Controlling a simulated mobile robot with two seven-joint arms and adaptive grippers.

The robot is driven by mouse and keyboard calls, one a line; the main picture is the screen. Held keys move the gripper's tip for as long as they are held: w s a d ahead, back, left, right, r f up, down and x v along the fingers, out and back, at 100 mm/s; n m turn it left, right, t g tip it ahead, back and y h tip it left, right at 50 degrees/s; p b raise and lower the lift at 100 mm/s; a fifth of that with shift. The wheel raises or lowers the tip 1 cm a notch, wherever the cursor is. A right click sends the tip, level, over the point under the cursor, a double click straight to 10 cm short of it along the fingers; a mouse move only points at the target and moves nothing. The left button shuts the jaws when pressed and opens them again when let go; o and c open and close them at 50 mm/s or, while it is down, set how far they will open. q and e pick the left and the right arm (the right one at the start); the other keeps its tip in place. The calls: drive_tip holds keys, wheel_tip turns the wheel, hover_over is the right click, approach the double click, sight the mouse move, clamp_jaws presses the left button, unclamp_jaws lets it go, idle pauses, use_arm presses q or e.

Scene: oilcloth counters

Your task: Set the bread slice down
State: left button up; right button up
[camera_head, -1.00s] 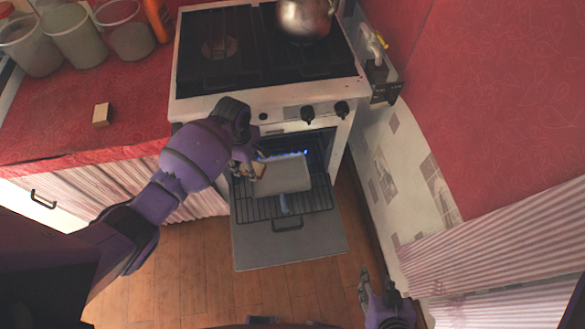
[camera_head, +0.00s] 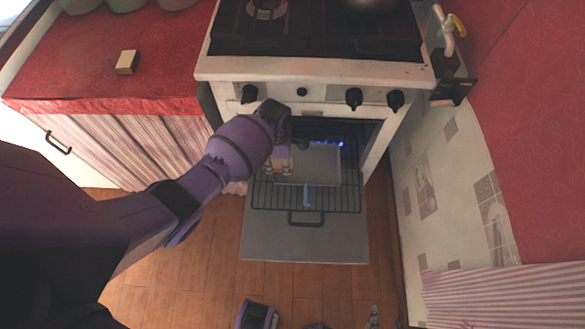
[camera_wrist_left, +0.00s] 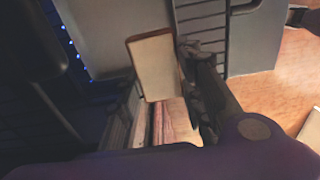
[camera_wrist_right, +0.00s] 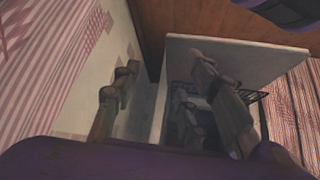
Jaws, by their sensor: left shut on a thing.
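My left gripper (camera_head: 280,168) is at the mouth of the open oven, above the left part of a pale flat tray (camera_head: 322,166). It is shut on the bread slice (camera_wrist_left: 153,64), a pale slice with a brown crust edge. In the left wrist view the slice sticks out beyond the fingers, with the tray (camera_wrist_left: 105,35) behind it. Whether the slice touches the tray cannot be told. My right gripper (camera_wrist_right: 165,80) shows in the right wrist view with its fingers apart and nothing between them.
The tray lies on the oven rack (camera_head: 335,198), over the lowered oven door (camera_head: 300,245). Blue flames (camera_head: 330,143) glow inside the oven. The stove (camera_head: 310,70) stands above. A small tan block (camera_head: 127,62) sits on the red left counter (camera_head: 75,75). A tiled wall (camera_head: 425,185) bounds the right.

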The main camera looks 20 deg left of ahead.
use_arm(q)
drive_tip(key=f+b, duration=0.1)
drive_tip(key=w+d+f+b, duration=0.1)
drive_tip(key=f+b, duration=0.1)
drive_tip(key=b, duration=0.1)
drive_tip(key=shift+w+d+f, duration=0.35)
drive_tip(key=shift+f, duration=0.05)
drive_tip(key=shift+w+d+f+b, duration=0.25)
drive_tip(key=shift+w+d+b, duration=0.15)
drive_tip(key=shift+b, duration=0.3)
drive_tip(key=shift+w+d+f+b, duration=0.15)
drive_tip(key=shift+f+b, duration=0.25)
drive_tip(key=shift+b, duration=0.25)
wheel_tip(320, 180, down, 3)
drive_tip(key=b, duration=0.3)
drive_tip(key=shift+r+b, duration=0.1)
drive_tip(key=shift+b, duration=0.25)
drive_tip(key=shift+r, duration=0.1)
use_arm(e)
drive_tip(key=s+f+g, duration=0.1)
drive_tip(key=s+f, duration=0.2)
drive_tip(key=f, duration=0.7)
drive_tip(key=shift+a, duration=0.15)
drive_tip(key=shift+s, duration=0.15)
